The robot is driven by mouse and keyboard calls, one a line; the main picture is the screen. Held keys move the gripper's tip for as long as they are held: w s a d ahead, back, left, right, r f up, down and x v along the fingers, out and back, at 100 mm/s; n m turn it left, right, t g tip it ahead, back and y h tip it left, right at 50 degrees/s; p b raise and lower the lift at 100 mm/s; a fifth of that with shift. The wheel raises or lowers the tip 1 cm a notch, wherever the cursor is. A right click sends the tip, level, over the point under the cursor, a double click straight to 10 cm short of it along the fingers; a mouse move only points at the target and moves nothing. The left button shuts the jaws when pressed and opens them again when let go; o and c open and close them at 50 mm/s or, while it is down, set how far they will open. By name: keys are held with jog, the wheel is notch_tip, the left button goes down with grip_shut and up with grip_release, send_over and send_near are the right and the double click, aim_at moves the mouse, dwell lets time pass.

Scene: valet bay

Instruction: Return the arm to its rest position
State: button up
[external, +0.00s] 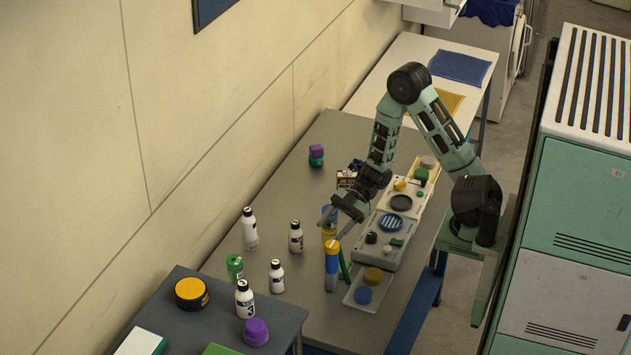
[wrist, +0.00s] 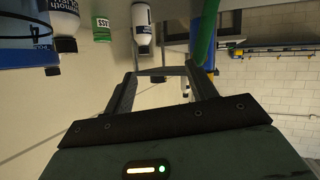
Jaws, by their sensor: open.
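My arm reaches out over the grey table (external: 330,135) from its right side, bent high at the elbow. My gripper (external: 328,229) is open, among the bottles near the middle of the table. In the wrist view my gripper (wrist: 163,74) shows its two fingers spread, with nothing held between them. A blue bottle with a yellow cap (external: 332,267) stands just in front of the gripper. Another yellow and blue container (external: 329,216) is partly hidden behind the fingers. A green upright piece (external: 344,266) stands by the blue bottle; a green piece (wrist: 207,30) is close to one finger in the wrist view.
White bottles (external: 250,228) stand left of the gripper. A dark front table (external: 215,322) holds jars. Green lockers (external: 580,200) stand at right.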

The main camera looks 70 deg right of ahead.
notch_tip(320, 180, up, 5)
jog(key=a+m+t+h, duration=0.1)
jog(key=m+h, duration=0.3)
jog(key=h, duration=0.5)
jog(key=s+a+r+m+g+h, duration=0.1)
jog(key=s+a+m+g, duration=0.1)
jog(key=s, duration=0.9)
jog(key=s+a+r+m+g+h, duration=0.1)
jog(key=s+a+r+m+g, duration=0.1)
jog(key=s, duration=0.9)
jog(key=shift+s+a+g+h, duration=0.15)
jog(key=shift+a+g+h, duration=0.15)
jog(key=shift+a+g, duration=0.6)
jog(key=shift+a+r, duration=0.1)
